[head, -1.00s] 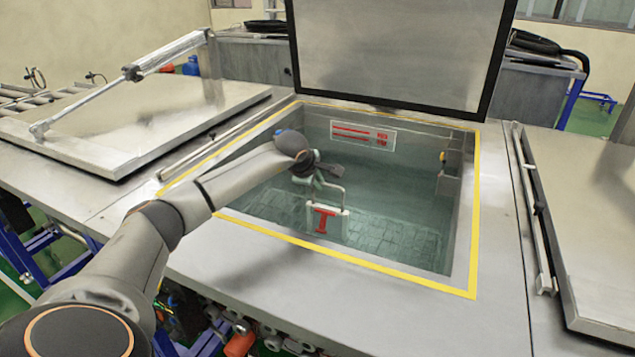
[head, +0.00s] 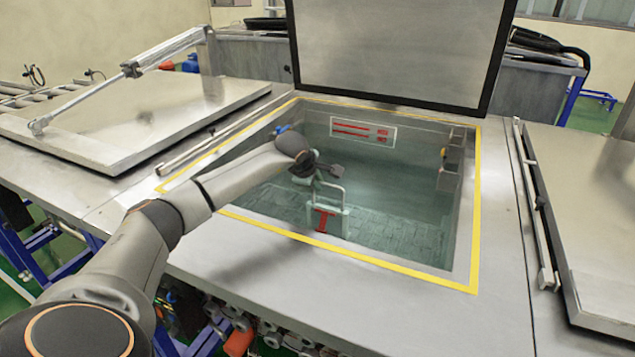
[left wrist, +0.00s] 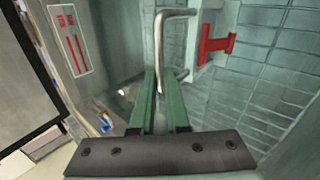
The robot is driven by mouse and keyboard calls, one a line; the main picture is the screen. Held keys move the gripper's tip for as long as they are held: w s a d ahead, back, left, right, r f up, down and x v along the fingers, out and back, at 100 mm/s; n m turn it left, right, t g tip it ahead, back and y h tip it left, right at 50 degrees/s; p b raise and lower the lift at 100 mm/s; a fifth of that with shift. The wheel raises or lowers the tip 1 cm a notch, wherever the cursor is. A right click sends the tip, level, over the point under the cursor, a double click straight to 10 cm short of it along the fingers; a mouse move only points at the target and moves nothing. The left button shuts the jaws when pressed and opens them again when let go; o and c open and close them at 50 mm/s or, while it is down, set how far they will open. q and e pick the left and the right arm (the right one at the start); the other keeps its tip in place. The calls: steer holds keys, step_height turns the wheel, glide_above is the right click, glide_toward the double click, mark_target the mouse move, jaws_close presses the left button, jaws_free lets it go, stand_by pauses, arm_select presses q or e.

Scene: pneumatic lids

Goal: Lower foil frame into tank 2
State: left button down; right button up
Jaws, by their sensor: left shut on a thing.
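The foil frame (head: 318,228) is a pale plate with a red T-shaped mark and a bent metal handle on top. It hangs upright inside the open tank (head: 470,255), near its front left part. The plate looks greenish and partly under the liquid. My left gripper (head: 322,181) reaches down into the tank and is shut on the handle. In the left wrist view its green fingers (left wrist: 160,85) close around the handle rod (left wrist: 160,40), with the red mark (left wrist: 215,45) to the right. My right gripper is not in view.
A yellow border (head: 350,258) rings the tank opening. The tank's lid (head: 395,50) stands raised behind it. Closed lids lie at left (head: 130,120) and right (head: 590,220). A red-marked label (head: 362,132) is on the back wall, and brackets (head: 450,165) are on the right wall.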

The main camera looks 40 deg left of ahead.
arm_select(q)
steer(key=c, duration=0.8)
jaws_free()
steer(key=shift+c, duration=0.2)
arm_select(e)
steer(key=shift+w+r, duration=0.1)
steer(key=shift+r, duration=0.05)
arm_select(q)
steer(key=v, duration=1.3)
step_height(320, 180, up, 12)
steer(key=p, duration=1)
steer(key=shift+w, duration=0.15)
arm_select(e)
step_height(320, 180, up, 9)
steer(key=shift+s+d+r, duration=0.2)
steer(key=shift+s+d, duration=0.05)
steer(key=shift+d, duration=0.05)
arm_select(q)
steer(key=shift+f, duration=0.15)
